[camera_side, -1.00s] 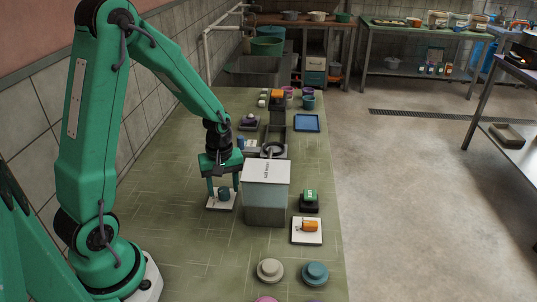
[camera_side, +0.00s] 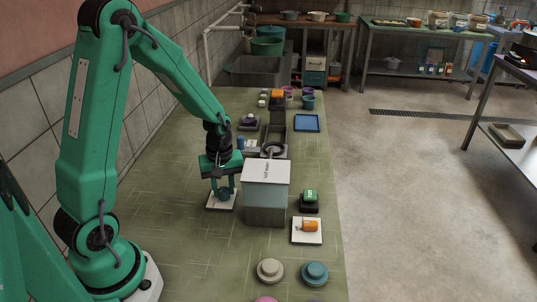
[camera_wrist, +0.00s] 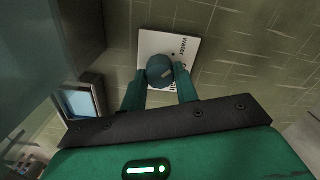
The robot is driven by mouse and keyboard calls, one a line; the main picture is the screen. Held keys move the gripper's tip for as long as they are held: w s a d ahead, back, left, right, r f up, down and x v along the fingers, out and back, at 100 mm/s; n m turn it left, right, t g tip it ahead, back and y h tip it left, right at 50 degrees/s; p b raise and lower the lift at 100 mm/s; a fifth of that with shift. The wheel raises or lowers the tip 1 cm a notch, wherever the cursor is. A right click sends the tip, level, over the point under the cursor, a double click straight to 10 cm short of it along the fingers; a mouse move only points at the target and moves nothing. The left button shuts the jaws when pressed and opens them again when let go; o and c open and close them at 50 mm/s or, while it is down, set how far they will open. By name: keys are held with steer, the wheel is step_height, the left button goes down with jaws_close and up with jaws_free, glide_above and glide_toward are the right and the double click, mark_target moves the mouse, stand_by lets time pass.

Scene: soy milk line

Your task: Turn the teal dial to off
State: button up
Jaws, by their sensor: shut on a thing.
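The teal dial (camera_wrist: 160,70) stands on a white plate (camera_wrist: 192,45) lettered "water"; other lettering on the plate is partly hidden by the dial and a finger. In the side view the plate (camera_side: 213,205) lies on the green counter, left of the grey box, and the dial is mostly hidden by the fingers. My gripper (camera_wrist: 160,80) points down over the plate, shut on the teal dial with one finger on each side. It also shows in the side view (camera_side: 223,193). I cannot tell the dial's exact setting.
A grey box with a white lid (camera_side: 266,173) stands close on the right of my gripper. A green button on a black base (camera_side: 310,196) and an orange dial (camera_side: 310,226) are beyond it. Beige (camera_side: 270,269) and teal (camera_side: 314,271) round pieces lie in front. The counter's left is clear.

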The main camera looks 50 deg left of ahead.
mark_target(224, 189)
steer(key=m, duration=0.9)
stand_by(0.3)
steer(key=shift+w+d+m, duration=0.1)
steer(key=shift+m, duration=0.2)
steer(key=o, duration=1)
steer(key=shift+r, duration=0.15)
steer(key=shift+r, duration=3.8)
